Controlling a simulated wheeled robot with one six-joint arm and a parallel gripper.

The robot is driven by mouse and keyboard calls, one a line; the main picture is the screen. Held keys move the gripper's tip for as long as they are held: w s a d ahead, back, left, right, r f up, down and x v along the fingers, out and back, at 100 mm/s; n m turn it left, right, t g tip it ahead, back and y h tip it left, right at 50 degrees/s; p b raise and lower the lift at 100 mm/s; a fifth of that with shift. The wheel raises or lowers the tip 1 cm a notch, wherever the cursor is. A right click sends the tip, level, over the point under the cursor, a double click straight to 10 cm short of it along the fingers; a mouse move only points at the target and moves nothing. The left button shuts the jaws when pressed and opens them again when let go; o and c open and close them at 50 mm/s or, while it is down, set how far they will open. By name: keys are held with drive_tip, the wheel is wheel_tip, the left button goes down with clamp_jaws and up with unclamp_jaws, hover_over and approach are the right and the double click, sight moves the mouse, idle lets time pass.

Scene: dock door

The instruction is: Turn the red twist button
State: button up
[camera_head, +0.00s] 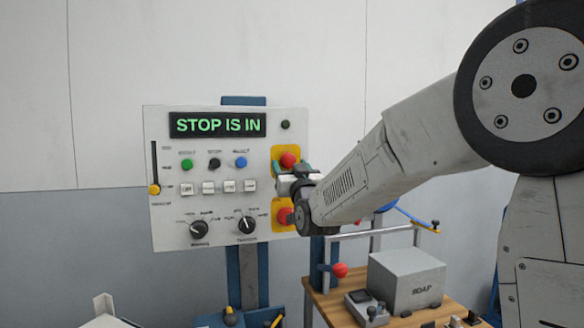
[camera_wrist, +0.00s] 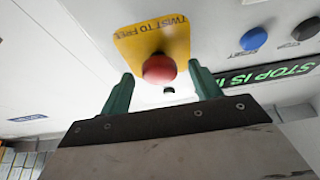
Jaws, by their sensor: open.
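The red twist button (camera_head: 288,160) is a round knob on a yellow plate, at the upper right of the white control panel. It also shows in the wrist view (camera_wrist: 159,69), where its plate reads "TWIST TO FREE". My gripper (camera_head: 291,169) is at the panel just below this button. In the wrist view my gripper (camera_wrist: 161,76) has its two green fingers apart, one on each side of the button. Whether the fingers touch it cannot be told. The panel's display (camera_head: 218,125) reads "STOP IS IN" in green.
A second red button (camera_head: 284,216) on a yellow plate sits lower on the panel, close under my arm. Green, black and blue buttons, white keys, two black dials and a slider (camera_head: 154,189) fill the panel. A grey box (camera_head: 405,279) stands on a wooden bench at right.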

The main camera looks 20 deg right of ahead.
drive_tip(key=shift+w, duration=0.25)
drive_tip(key=shift+r, duration=0.1)
